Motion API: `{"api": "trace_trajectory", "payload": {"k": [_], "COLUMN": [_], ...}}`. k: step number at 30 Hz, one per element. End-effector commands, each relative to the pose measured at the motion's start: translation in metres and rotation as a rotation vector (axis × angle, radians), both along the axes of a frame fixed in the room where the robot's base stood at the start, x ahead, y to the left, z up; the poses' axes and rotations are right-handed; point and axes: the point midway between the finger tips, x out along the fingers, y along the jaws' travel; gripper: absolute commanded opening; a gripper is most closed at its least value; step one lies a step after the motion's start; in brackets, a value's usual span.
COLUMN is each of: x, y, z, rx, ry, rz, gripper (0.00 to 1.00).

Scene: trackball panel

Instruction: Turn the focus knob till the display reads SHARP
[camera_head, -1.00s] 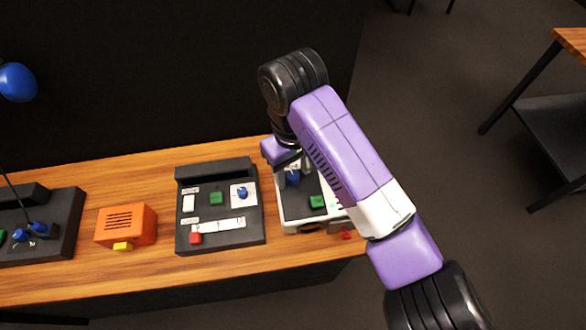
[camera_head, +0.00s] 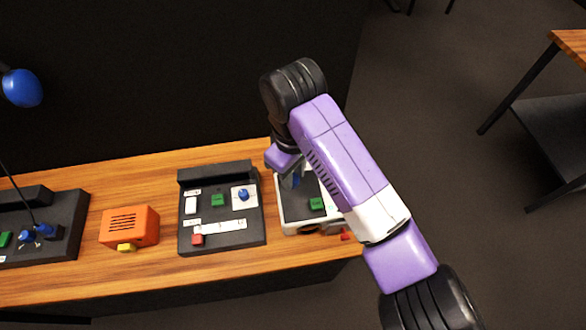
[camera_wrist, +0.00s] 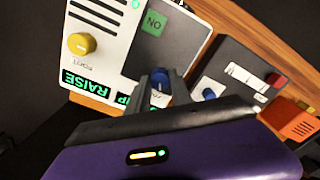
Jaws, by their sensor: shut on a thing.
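A white-cased panel (camera_head: 288,228) stands at the right end of the bench, partly hidden by my arm. In the wrist view the panel (camera_wrist: 112,30) has a yellow knob (camera_wrist: 80,43) with a small label I cannot read surely. Below it a green-lettered display (camera_wrist: 87,86) reads RAISE upside down; a second display (camera_wrist: 127,100) is partly covered. In the head view my gripper is mostly hidden by my arm. I see no display reading SHARP.
A green button (camera_wrist: 154,22) sits on the panel near the blue knob. To the left stand a dark panel (camera_head: 214,243) with a blue knob and several controls, and an orange box (camera_head: 130,226). A blue lamp head (camera_head: 22,88) hangs at the far left.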

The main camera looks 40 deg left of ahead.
Motion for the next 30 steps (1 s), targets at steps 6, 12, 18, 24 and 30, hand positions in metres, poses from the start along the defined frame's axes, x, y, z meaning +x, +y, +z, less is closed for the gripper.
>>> {"api": "trace_trajectory", "payload": {"k": [6,12,18,24,30], "x": [0.0001,0.0003,0.0002,0.0002,0.0002], "y": [0.0003,0.0004,0.0006,0.0004,0.0004], "z": [0.0013,0.0005,0.0006,0.0004,0.0014], "rx": [0.001,0.001,0.001,0.001,0.001], "ry": [0.000,-0.001,-0.001,-0.001,0.000], "rz": [0.136,0.156,0.155,0.154,0.154], "gripper": [0.00,0.00,0.34,0.48,0.48]}}
